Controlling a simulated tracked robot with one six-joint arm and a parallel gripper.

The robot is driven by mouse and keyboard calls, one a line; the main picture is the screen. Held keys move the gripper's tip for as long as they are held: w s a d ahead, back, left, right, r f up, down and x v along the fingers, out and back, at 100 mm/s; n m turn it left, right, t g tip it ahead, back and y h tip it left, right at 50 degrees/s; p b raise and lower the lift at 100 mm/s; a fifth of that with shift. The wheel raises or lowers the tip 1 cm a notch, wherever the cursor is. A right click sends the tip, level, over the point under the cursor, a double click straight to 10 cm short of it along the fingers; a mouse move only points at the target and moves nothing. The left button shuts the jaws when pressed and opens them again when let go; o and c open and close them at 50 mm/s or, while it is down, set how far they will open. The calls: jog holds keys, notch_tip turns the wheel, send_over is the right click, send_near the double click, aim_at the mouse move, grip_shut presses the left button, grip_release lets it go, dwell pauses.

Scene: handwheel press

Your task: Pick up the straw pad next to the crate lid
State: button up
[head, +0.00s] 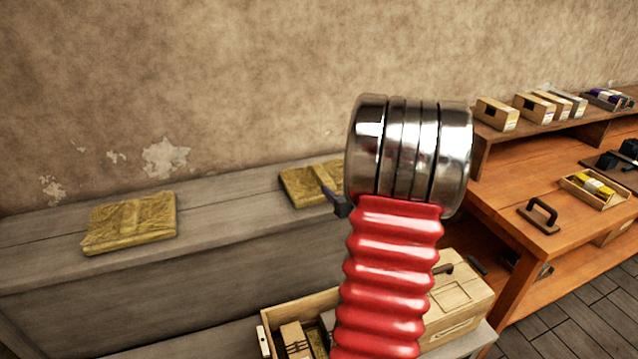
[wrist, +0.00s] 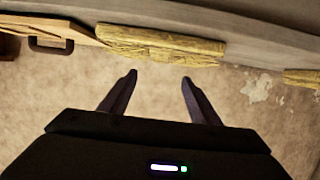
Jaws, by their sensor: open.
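A flat yellow straw pad (wrist: 160,45) lies on the grey bench beside a wooden crate lid (wrist: 72,24) with a dark handle, in the wrist view. In the head view this pad (head: 303,182) is partly covered by my arm, and I cannot make out the lid there. My gripper (wrist: 159,77) is open and empty, its two fingertips just short of the pad's edge in the picture. In the head view one dark finger (head: 339,203) shows in front of the pad. A second straw pad (head: 130,222) lies apart on the bench to the left.
A grey bench (head: 235,215) runs along the stained wall, bare between the pads. Below it stand an open wooden box (head: 290,312) and a closed wooden case (head: 462,295). An orange-brown workbench (head: 500,200) with boxes and tools stands at the right.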

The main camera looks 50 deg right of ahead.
jog(key=shift+w, duration=0.1)
send_near(324, 176)
jog(key=x, duration=0.4)
jog(key=shift+w+a+r, duration=0.1)
jog(key=shift+a, duration=0.05)
dwell(0.4)
jog(key=shift+x, duration=2.7)
jog(key=shift+c, duration=0.3)
jog(key=c, duration=1.2)
